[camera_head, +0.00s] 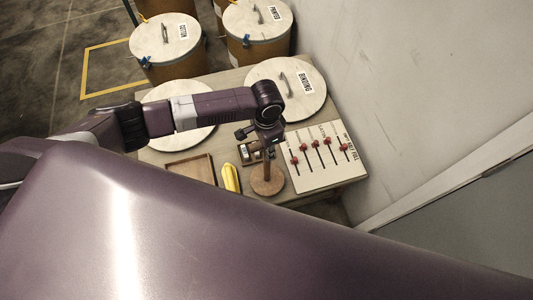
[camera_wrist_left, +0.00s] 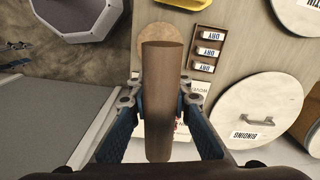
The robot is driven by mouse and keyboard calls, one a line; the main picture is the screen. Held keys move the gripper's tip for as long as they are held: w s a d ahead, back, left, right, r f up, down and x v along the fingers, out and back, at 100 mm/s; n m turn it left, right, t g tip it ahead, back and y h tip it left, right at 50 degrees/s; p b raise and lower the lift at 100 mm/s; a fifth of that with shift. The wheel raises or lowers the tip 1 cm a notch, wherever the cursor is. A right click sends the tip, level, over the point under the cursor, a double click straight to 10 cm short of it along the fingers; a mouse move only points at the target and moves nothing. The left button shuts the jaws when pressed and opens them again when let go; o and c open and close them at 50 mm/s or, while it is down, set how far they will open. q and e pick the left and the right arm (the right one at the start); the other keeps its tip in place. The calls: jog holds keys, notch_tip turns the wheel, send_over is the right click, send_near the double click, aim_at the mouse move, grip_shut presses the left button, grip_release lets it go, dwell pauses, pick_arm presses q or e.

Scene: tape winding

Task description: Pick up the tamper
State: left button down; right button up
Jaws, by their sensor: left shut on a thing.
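The tamper shows in the left wrist view as a plain brown wooden cylinder (camera_wrist_left: 162,75). My left gripper (camera_wrist_left: 160,108) is shut on it, one finger pad on each side. In the head view my left gripper (camera_head: 266,140) is above the table, and the tamper's shaft (camera_head: 267,165) points down from it. A round wooden disc (camera_head: 267,183) is below the shaft; I cannot tell whether the shaft touches it or is part of it. My right gripper is not in view.
On the table, a yellow object (camera_head: 230,178) and a shallow wooden tray (camera_head: 188,171) lie left of the disc. A panel with several red sliders (camera_head: 318,158) is on the right. Large round lids (camera_head: 308,98) and labelled drums (camera_head: 165,72) stand farther back. A wall borders the right.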

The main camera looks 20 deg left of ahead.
pick_arm(q)
notch_tip(320, 180, up, 18)
jog(key=b, duration=0.2)
jog(key=shift+f, duration=0.3)
